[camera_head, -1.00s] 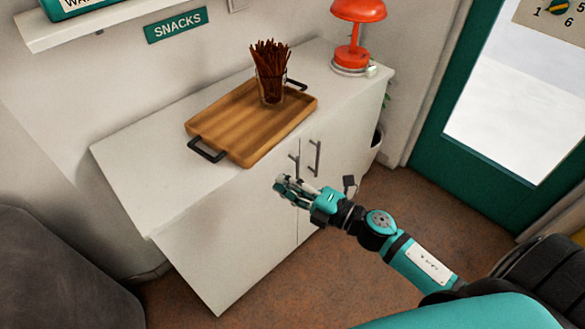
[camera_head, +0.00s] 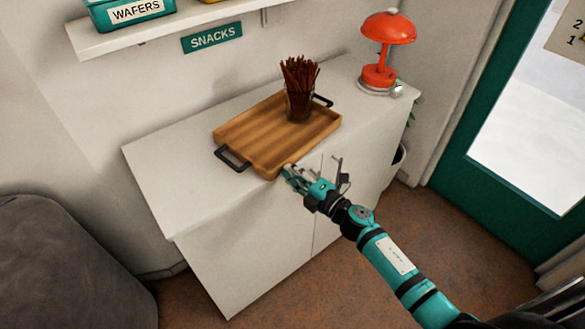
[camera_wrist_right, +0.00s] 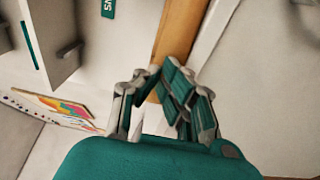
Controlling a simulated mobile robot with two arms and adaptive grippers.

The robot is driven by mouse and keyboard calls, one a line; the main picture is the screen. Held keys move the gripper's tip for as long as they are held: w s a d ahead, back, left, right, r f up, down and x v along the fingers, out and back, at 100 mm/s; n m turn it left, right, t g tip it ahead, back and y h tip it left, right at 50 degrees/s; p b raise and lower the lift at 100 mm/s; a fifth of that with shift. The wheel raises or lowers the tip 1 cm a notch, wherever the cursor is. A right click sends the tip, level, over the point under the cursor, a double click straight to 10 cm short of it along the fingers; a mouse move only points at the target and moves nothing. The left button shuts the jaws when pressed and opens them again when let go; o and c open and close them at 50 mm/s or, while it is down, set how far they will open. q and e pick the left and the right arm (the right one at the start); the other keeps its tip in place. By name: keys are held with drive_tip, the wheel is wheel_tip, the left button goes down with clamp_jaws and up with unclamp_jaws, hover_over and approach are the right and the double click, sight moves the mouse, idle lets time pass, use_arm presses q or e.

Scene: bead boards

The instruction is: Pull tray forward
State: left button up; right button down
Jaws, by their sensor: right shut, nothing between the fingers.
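The wooden tray (camera_head: 245,135) lies on top of the white cabinet, its near corner at the cabinet's front edge. It has a black handle (camera_head: 232,158) at its left end and another (camera_head: 322,100) at its right end. A glass of brown sticks (camera_head: 299,105) stands on the tray's right part. My right gripper (camera_head: 289,170) is shut and empty at the tray's front side, near that corner. In the right wrist view the fingertips (camera_wrist_right: 160,72) overlap the tray's wooden edge (camera_wrist_right: 182,30); I cannot tell whether they touch it. My left gripper is not in view.
The white cabinet (camera_head: 165,170) has free room on its top left of the tray. An orange lamp (camera_head: 385,45) stands at its right end. A shelf (camera_head: 105,42) with boxes is on the wall above. A dark rounded seat (camera_head: 60,270) is at lower left.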

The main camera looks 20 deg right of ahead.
drive_tip(key=shift+w+d, duration=0.1)
drive_tip(key=shift+w, duration=0.2)
drive_tip(key=shift+w+d+b, duration=0.15)
drive_tip(key=shift+w+d, duration=0.1)
drive_tip(key=shift+w, duration=0.3)
drive_tip(key=shift+w+d+b, duration=0.15)
drive_tip(key=shift+w+d, duration=0.05)
drive_tip(key=shift+w, duration=0.3)
drive_tip(key=shift+s, duration=0.1)
